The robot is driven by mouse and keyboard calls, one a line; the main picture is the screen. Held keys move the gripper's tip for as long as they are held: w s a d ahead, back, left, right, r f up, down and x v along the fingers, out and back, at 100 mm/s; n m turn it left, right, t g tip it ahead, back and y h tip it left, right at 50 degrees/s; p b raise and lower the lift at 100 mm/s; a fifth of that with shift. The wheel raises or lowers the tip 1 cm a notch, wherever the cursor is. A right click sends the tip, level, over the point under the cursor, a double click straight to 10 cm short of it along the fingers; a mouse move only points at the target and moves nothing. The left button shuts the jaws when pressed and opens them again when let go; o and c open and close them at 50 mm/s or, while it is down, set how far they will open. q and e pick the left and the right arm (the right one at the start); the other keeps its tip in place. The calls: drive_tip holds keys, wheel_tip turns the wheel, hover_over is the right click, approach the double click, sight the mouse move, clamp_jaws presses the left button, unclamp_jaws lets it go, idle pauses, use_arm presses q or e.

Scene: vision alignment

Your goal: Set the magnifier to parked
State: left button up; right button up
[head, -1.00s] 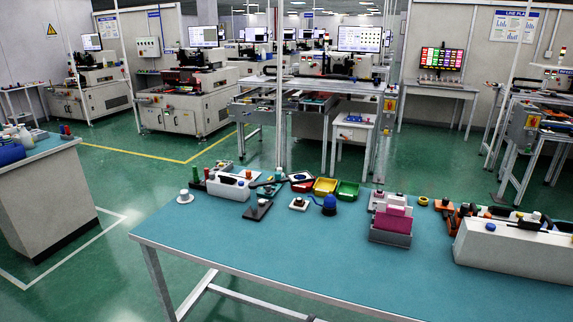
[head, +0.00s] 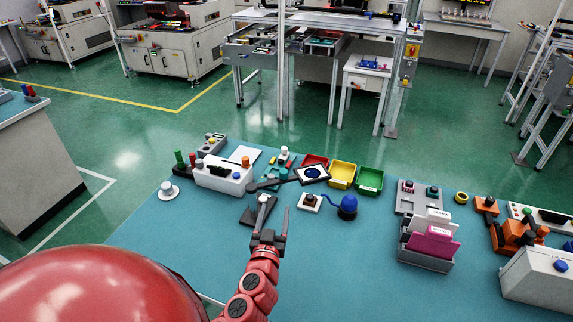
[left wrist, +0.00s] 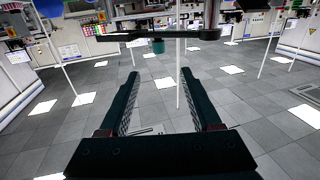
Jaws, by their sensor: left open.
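What looks like the magnifier (head: 312,173) is a dark rectangular frame with a blue oval on a white face. It sits at the back of the teal table, and a dark arm (head: 268,185) runs left from it. My left gripper (head: 275,208) is open and empty, its fingers pointing toward the back of the table, nearer than the magnifier and left of it. The left wrist view shows the open fingers (left wrist: 160,72) with nothing between them. A dark bar (left wrist: 150,36), perhaps the magnifier's arm, crosses beyond the tips there. My right gripper is out of view.
A black plate with a knob (head: 250,214) lies beside the left gripper. A blue dome (head: 347,206) stands to its right. Yellow (head: 342,174) and green (head: 370,180) bins are behind. A grey holder (head: 425,257) with pink and white cards stands right. The table's front middle is clear.

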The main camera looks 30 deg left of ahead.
sight(283, 176)
use_arm(q)
drive_tip(key=p+x, duration=0.1)
drive_tip(key=x, duration=0.6)
drive_tip(key=p+x, duration=0.2)
drive_tip(key=x, duration=0.6)
drive_tip(key=shift+w+d+r, duration=0.1)
drive_tip(key=shift+d+r, duration=0.05)
drive_tip(key=shift+r, duration=0.05)
drive_tip(key=shift+w+a+f, duration=0.15)
drive_tip(key=shift+w+a, duration=0.15)
drive_tip(key=shift+w, duration=0.3)
clamp_jaws()
idle(0.4)
